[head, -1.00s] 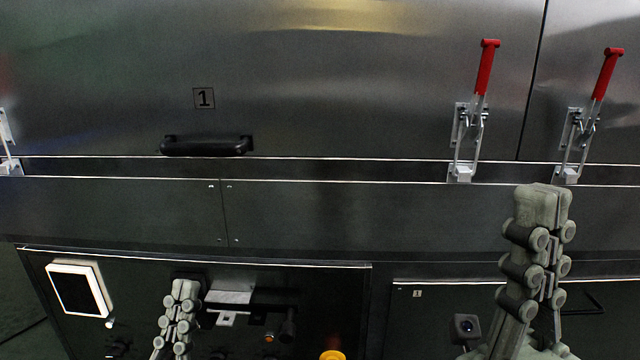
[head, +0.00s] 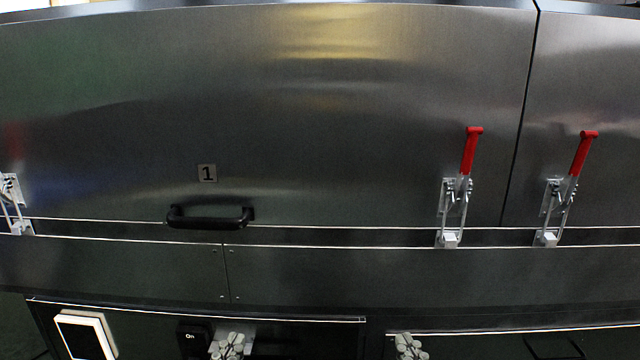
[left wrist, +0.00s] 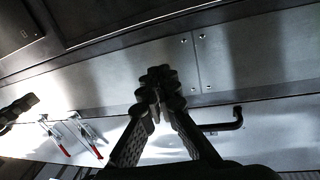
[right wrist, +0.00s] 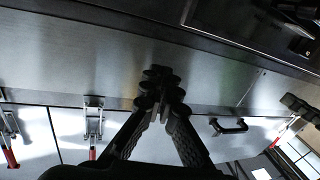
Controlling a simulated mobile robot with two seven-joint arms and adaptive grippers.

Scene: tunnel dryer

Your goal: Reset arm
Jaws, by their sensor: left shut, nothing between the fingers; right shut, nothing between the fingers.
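My left gripper (head: 230,345) shows at the bottom edge of the head view, in front of the lower dark panel. Its fingers are shut and empty in the left wrist view (left wrist: 160,88). My right gripper (head: 408,347) is also at the bottom edge, right of centre, with only its tips showing. It is shut and empty in the right wrist view (right wrist: 162,88). Both grippers are clear of the clamps and the door handle. Most of both arms is out of the head view.
A steel door (head: 330,130) marked 1 has a black handle (head: 210,217). Two red-handled clamps (head: 467,180) (head: 568,185) stand upright at right, and another clamp (head: 14,205) is at the left edge. A white-framed screen (head: 85,336) is at lower left.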

